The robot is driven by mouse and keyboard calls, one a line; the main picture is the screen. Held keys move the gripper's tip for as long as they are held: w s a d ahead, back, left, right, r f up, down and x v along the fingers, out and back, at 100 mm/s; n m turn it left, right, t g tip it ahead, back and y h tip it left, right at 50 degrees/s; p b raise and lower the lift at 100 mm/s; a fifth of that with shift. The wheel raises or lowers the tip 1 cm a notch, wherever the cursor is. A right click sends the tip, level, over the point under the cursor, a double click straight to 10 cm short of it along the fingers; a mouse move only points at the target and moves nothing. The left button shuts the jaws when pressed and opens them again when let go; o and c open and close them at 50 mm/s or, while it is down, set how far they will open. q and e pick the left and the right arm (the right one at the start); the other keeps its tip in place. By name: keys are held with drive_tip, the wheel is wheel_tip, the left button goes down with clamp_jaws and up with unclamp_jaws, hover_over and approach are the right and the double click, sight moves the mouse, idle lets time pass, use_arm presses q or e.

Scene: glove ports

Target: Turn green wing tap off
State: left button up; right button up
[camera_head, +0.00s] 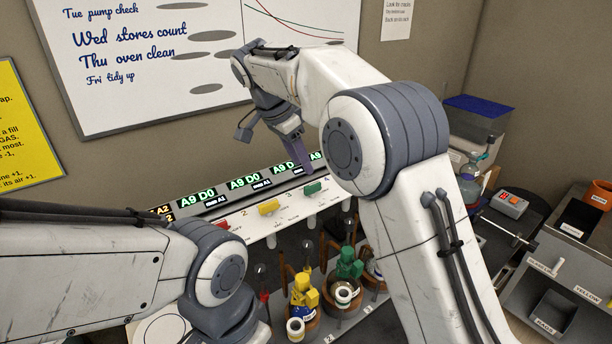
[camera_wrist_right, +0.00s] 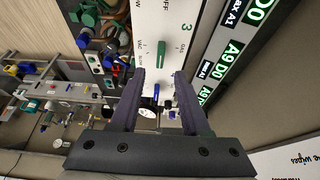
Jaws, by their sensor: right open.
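The green wing tap (camera_head: 312,188) sits on the white panel (camera_head: 240,222), to the right of the yellow tap. Its handle lies roughly along the row of taps. The wrist view shows the green tap (camera_wrist_right: 160,55) by the number 3, beyond my fingertips and roughly in line with the gap between them. My right gripper (camera_head: 302,158) is above the panel, near the lit displays. In the wrist view its dark fingers (camera_wrist_right: 158,75) are apart, with nothing held. A blue tap (camera_wrist_right: 156,92) shows between the fingers, lower in that view. My left gripper is out of sight.
A yellow tap (camera_head: 268,207) and a red tap (camera_head: 222,226) share the panel. Lit displays (camera_head: 245,182) run behind it. Flasks with yellow and green tops (camera_head: 349,264) stand below. My right forearm crosses above the bench.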

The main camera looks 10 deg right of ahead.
drive_tip(key=v, duration=0.3)
